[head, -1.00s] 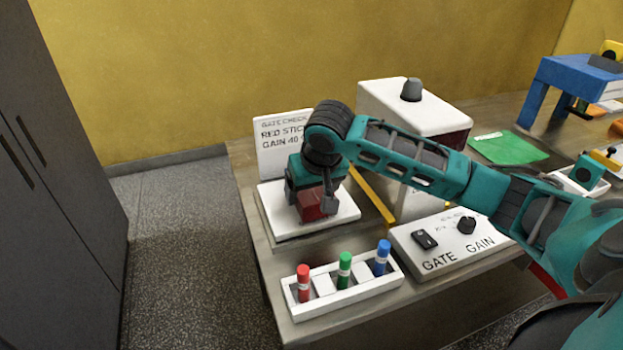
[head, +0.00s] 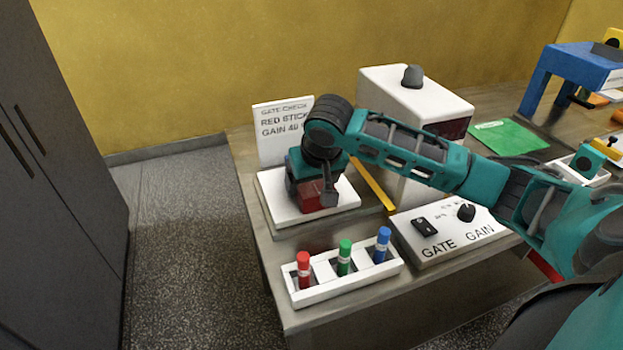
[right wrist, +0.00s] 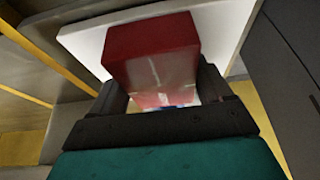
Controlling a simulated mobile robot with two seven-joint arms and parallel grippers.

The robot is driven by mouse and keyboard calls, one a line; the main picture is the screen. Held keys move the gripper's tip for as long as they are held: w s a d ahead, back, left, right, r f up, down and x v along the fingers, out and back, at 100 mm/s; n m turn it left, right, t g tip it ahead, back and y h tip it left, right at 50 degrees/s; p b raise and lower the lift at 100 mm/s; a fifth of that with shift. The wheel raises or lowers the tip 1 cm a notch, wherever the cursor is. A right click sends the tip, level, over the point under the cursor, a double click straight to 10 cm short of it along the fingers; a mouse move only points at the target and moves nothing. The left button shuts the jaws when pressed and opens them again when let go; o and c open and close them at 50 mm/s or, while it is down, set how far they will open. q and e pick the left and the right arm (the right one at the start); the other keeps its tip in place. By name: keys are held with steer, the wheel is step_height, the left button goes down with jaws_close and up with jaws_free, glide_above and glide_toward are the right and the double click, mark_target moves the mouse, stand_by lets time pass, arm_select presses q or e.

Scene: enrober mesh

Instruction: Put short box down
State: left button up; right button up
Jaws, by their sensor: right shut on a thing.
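A red box (head: 311,195) is over the white square platform (head: 275,212) at the left part of the bench. My right gripper (head: 326,190) comes down over it from above and is shut on it. In the right wrist view the red box (right wrist: 153,60) sits between the dark fingers, with the white platform (right wrist: 85,38) behind it. I cannot tell whether the box's underside touches the platform. My left gripper is not in view.
A card reading RED STICK, GAIN 40 (head: 270,143) stands behind the platform. A white rack (head: 335,287) with red, green and blue sticks is in front. A GATE/GAIN panel (head: 440,255), a tall white box (head: 395,85) and a yellow bar (head: 372,184) are to the right.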

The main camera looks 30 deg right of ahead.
steer(key=shift+f, duration=0.2)
steer(key=o, duration=1.2)
steer(key=shift+c, duration=0.2)
steer(key=shift+r, duration=0.15)
steer(key=v, duration=1.2)
steer(key=shift+s+r, duration=0.2)
steer(key=shift+r, duration=0.1)
